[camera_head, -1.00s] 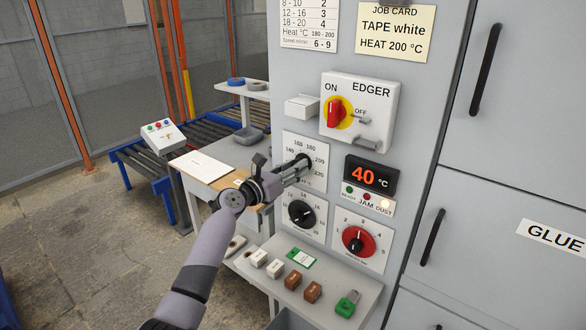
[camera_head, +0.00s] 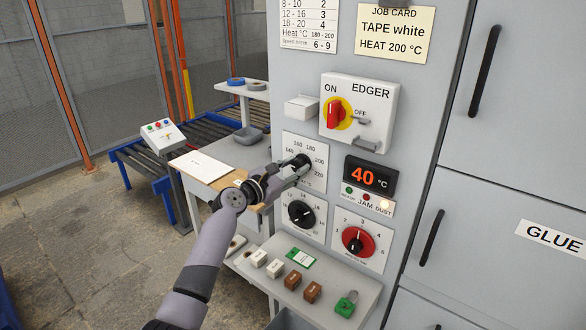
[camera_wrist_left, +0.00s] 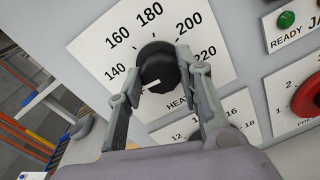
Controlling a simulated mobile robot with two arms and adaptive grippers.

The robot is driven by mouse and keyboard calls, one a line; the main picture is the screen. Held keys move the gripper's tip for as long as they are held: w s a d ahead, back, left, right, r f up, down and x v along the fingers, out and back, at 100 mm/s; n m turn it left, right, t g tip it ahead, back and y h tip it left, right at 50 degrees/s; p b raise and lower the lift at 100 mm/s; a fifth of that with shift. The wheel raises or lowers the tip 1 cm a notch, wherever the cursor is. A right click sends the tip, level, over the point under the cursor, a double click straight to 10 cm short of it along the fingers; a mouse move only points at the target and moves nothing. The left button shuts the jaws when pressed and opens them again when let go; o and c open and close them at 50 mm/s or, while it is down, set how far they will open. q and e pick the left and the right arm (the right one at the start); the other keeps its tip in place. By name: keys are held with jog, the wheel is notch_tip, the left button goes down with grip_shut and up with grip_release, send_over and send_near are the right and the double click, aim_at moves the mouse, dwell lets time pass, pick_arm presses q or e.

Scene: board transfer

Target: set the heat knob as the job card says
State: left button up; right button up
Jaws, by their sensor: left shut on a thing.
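The heat knob (camera_wrist_left: 158,66) is black and round on a white dial plate (camera_wrist_left: 104,45) marked 140 to 220. Its white pointer mark points down and left, below the 140. My left gripper (camera_head: 300,162) is shut on the heat knob, one finger on each side, as the left wrist view shows (camera_wrist_left: 161,58). In the head view the gripper hides much of the knob. The job card (camera_head: 397,32) reads TAPE white, HEAT 200 °C. The display (camera_head: 370,177) shows 40 °C. My right gripper is not in view.
Below the dial are a second black knob (camera_head: 300,213) and a red-ringed knob (camera_head: 357,240). The EDGER switch (camera_head: 333,113) is above. A shelf (camera_head: 335,313) below carries small white and brown blocks and a green padlock-like item (camera_head: 346,304).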

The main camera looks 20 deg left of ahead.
pick_arm(q)
jog(key=m, duration=0.3)
jog(key=shift+m, duration=0.3)
jog(key=m+b, duration=0.1)
jog(key=m, duration=0.2)
jog(key=shift+f+m+y, duration=0.1)
jog(key=shift+m+y, duration=0.2)
jog(key=m+b, duration=0.1)
jog(key=m, duration=0.2)
jog(key=shift+d, duration=0.15)
jog(key=shift+f+m+t+y+b, duration=0.15)
jog(key=shift+m+b, duration=0.75)
jog(key=shift+m, duration=2.2)
jog(key=shift+f+m+t+y+b, duration=0.15)
jog(key=shift+m+b, duration=0.75)
jog(key=shift+m, duration=2.2)
jog(key=shift+f+m+t+y+b, duration=0.15)
jog(key=shift+m+b, duration=0.75)
jog(key=shift+m, duration=2.2)
jog(key=shift+r, duration=0.1)
